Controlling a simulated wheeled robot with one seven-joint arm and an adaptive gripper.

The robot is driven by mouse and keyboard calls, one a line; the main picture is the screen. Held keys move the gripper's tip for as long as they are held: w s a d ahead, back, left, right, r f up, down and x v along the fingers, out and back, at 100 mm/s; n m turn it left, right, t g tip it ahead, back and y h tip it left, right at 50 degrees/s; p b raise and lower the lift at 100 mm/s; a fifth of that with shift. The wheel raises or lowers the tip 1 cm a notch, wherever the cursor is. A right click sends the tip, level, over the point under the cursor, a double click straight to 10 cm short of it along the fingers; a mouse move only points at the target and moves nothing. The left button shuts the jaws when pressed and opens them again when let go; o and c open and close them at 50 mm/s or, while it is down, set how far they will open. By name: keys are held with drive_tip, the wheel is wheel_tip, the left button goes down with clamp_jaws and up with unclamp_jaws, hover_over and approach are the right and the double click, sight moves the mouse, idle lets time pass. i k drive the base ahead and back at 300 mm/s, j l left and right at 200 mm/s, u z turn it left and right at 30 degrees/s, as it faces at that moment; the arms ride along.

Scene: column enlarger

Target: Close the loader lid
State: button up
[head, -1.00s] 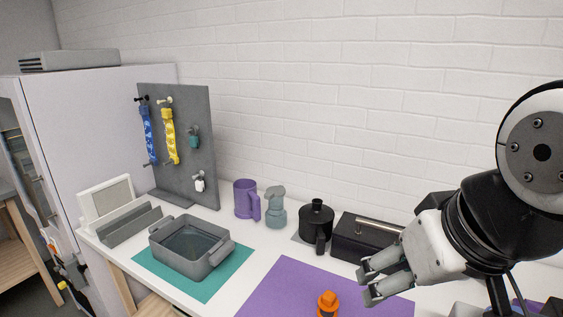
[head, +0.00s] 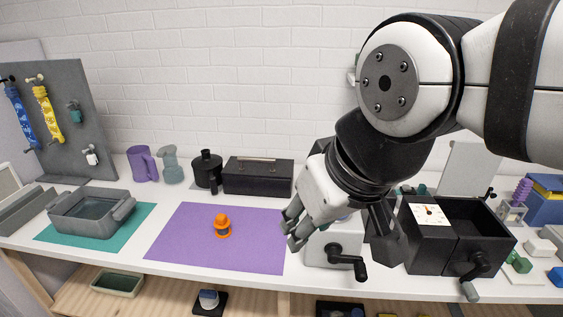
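A black box with a crank (head: 428,252) stands on the right of the bench. A white dial is on its left part, and its right part is an open-topped compartment. A smaller white box with a black crank (head: 325,250) stands to its left, its top partly hidden by my arm. I cannot tell for sure which is the loader. A pale upright panel (head: 472,168) stands behind the black box; I cannot tell whether it is a lid. My gripper (head: 291,231) is left of the white box, above the purple mat, with fingers apart and nothing between them.
An orange lantern-shaped object (head: 222,226) stands on the purple mat (head: 185,245). A black case (head: 258,178) and black pot (head: 207,171) are behind. A grey tray (head: 84,220) is at left. Small coloured blocks (head: 520,263) lie at far right.

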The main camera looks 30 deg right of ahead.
sight(470, 169)
drive_tip(key=j+z, duration=0.1)
drive_tip(key=z, duration=1.65)
